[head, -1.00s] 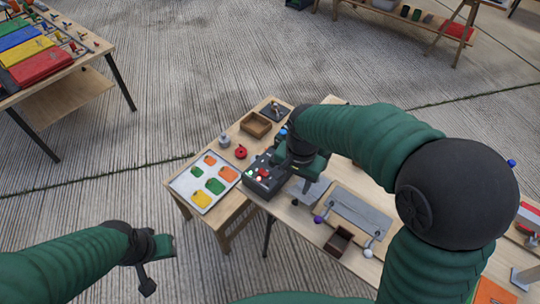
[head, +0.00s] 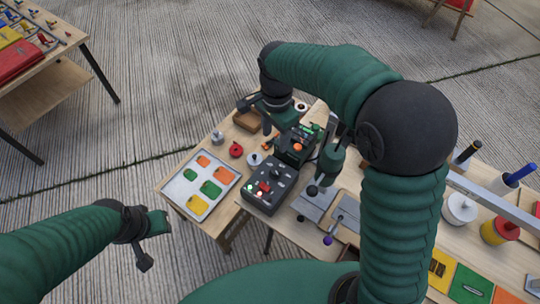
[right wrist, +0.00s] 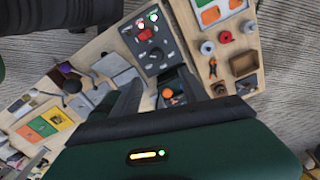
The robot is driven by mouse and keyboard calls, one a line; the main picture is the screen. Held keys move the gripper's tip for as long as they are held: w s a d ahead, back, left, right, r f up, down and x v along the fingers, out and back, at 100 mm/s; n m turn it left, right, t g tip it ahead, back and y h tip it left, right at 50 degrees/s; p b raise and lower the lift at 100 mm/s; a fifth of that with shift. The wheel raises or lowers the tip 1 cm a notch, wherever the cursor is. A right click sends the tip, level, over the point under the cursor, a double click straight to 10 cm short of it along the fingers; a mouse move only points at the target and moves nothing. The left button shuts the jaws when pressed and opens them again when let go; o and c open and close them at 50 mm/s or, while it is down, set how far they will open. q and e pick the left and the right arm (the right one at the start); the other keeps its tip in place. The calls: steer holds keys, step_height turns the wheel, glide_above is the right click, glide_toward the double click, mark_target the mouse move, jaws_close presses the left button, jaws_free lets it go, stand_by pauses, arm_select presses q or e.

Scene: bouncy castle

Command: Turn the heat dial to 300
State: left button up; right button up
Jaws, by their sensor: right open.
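A small dark unit (head: 283,148) with an orange knob (head: 298,147) on top, apparently the heat dial, stands behind a larger black control box (head: 270,187). The knob also shows in the right wrist view (right wrist: 167,94). I cannot read its setting. My right gripper (head: 292,125) hangs over the unit. In the right wrist view its open fingers (right wrist: 158,95) lie either side of the knob, with nothing visibly gripped; I cannot tell whether they touch the unit.
The control box carries a red switch and several lights. A tray (head: 181,205) of coloured pieces lies left of it. A red round part (head: 236,150) and a wooden box (head: 247,121) are close by. A purple-knobbed lever (head: 328,240) stands at right.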

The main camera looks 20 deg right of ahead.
glide_above(275, 170)
step_height(275, 170, down, 5)
step_height(275, 170, down, 10)
steer(key=shift+a+r+b, duration=0.1)
steer(key=shift+a+b, duration=0.05)
steer(key=shift+b, duration=0.35)
steer(key=shift+s+f, duration=0.1)
steer(key=shift+f, duration=0.3)
steer(key=shift+d+f, duration=0.25)
steer(key=shift+d, duration=0.1)
steer(key=shift+a+r, duration=0.1)
steer(key=shift+a, duration=0.1)
steer(key=c, duration=0.8)
arm_select(q)
steer(key=shift+s+d+f, duration=0.25)
steer(key=shift+s, duration=0.35)
arm_select(e)
jaws_close()
